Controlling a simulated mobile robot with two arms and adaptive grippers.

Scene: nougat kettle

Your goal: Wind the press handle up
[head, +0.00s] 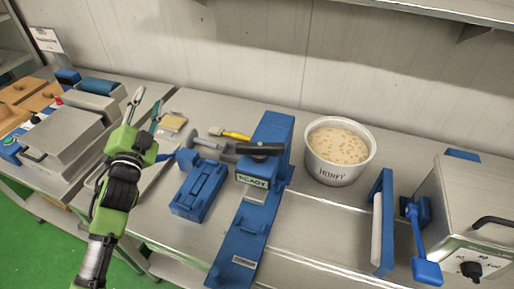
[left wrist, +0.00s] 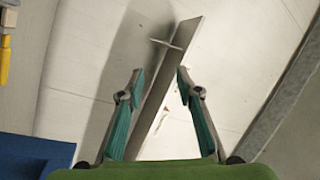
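The blue press (head: 270,135) stands mid-bench, with a label reading READY on its front. A black handle (head: 260,148) sits across its upper part, and a grey cylindrical part reaches left from it. My left gripper (head: 145,108) is left of the press, apart from the handle, with its fingers pointing up and away. In the left wrist view my left gripper (left wrist: 160,95) has its two teal-padded fingers spread, with nothing between them. The handle is not recognizable in that view. My right gripper is not in view.
A blue mold-like box (head: 198,190) lies left of the press. A white HONEY tub (head: 338,152) stands right of it. A yellow-handled brush (head: 230,134) lies behind the box. A steel unit (head: 475,205) is at right; a grey machine (head: 62,138) is at left.

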